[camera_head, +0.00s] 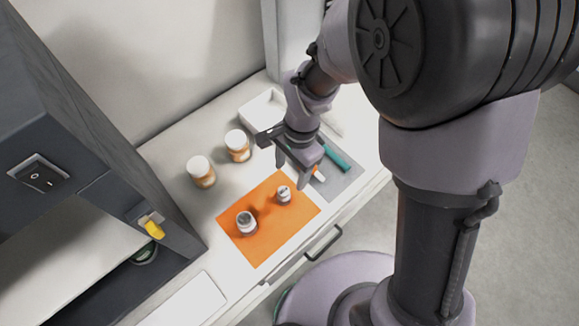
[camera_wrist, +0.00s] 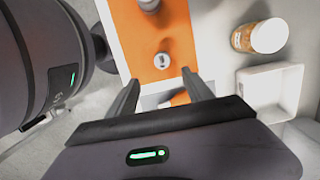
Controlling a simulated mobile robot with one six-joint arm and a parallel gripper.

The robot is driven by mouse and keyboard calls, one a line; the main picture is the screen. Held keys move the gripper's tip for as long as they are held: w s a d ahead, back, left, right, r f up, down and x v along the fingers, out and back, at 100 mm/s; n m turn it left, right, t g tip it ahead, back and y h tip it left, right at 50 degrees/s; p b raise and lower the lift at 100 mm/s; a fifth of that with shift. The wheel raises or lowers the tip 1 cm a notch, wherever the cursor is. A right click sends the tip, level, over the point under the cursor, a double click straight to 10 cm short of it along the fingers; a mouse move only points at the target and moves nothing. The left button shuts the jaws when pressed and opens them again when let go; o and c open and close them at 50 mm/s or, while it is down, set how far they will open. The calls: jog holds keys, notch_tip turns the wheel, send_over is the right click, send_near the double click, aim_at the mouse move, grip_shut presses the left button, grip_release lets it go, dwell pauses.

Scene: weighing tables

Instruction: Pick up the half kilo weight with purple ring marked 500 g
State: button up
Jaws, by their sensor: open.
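Two small metal weights stand upright on an orange mat (camera_head: 283,226). The larger weight (camera_head: 246,223) is toward the left, and the smaller weight (camera_head: 284,194) is nearer my gripper. I cannot make out a purple ring or the 500 g marking on either. My gripper (camera_head: 291,175) is open and empty above the mat's far right edge, close to the smaller weight. In the wrist view, my gripper (camera_wrist: 160,78) has the smaller weight (camera_wrist: 162,61) just beyond and between its fingertips. The larger weight (camera_wrist: 148,4) is cut off by the top edge.
Two orange-labelled jars (camera_head: 201,171) (camera_head: 238,146) stand behind the mat. A white tray (camera_head: 262,113) is at the back. A grey mat (camera_head: 347,181) holds a teal item (camera_head: 337,158) and an orange-and-white item (camera_head: 318,173). A dark cabinet (camera_head: 85,150) rises at left.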

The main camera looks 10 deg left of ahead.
aim_at(287, 191)
jog(key=f, duration=0.2)
jog(key=f+b, duration=0.1)
jog(key=f, duration=0.2)
jog(key=f+b, duration=0.1)
jog(key=f, duration=0.2)
jog(key=shift+s+a, duration=0.4)
jog(key=f+b, duration=0.1)
jog(key=a+f, duration=0.1)
jog(key=f, duration=0.1)
jog(key=f+b, duration=0.1)
jog(key=f, duration=0.1)
jog(key=shift+s+a+f+b, duration=0.1)
jog(key=shift+s+a+b, duration=0.05)
jog(key=shift+s+b, duration=0.2)
jog(key=shift+c, duration=0.9)
grip_shut()
